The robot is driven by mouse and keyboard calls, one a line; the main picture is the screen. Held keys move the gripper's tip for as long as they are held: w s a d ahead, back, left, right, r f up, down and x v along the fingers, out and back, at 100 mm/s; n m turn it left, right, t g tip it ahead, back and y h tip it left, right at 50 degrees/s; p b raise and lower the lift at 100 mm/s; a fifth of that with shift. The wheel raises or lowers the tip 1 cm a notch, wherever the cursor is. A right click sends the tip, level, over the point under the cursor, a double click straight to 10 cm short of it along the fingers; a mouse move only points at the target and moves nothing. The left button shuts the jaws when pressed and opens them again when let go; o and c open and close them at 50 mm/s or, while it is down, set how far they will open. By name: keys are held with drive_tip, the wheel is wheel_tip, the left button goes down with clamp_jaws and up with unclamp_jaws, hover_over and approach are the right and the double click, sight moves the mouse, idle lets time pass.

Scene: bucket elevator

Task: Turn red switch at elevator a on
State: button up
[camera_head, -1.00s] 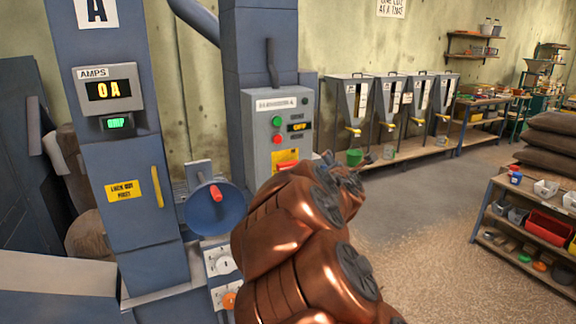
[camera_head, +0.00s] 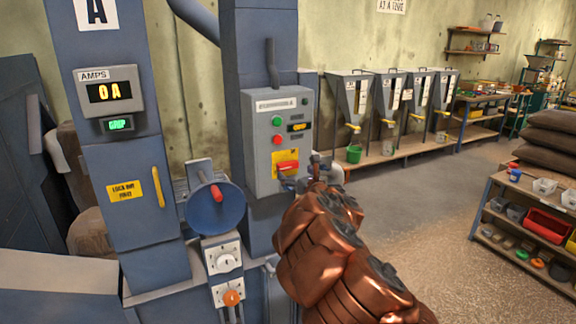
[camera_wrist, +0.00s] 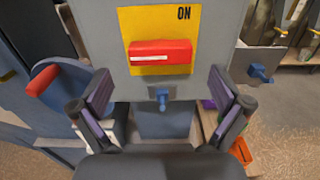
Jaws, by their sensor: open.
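The red switch (camera_head: 288,168) is a handle on a yellow plate (camera_head: 279,157) low on the grey control box (camera_head: 262,130) beside elevator A's panel (camera_head: 112,90). In the wrist view the red switch (camera_wrist: 160,57) lies horizontal with a white line along it. "ON" is printed at the upper right of the yellow plate (camera_wrist: 150,20). My gripper (camera_wrist: 160,82) is open and empty, its two fingers spread to either side just below the switch in that view. It looks apart from the switch. In the head view my gripper (camera_head: 303,181) is at the box's lower right, partly hidden by my arm.
A blue disc with a red handle (camera_head: 213,205) stands left of the box. Below it are a white dial (camera_head: 224,258) and an orange knob (camera_head: 232,298). A small blue tab (camera_wrist: 162,98) projects below the switch.

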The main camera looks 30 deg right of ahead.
sight(289, 168)
drive_tip(key=shift+w+p, duration=1)
drive_tip(key=shift+w, duration=1.8)
drive_tip(key=shift+c, duration=0.4)
drive_tip(key=c, duration=1)
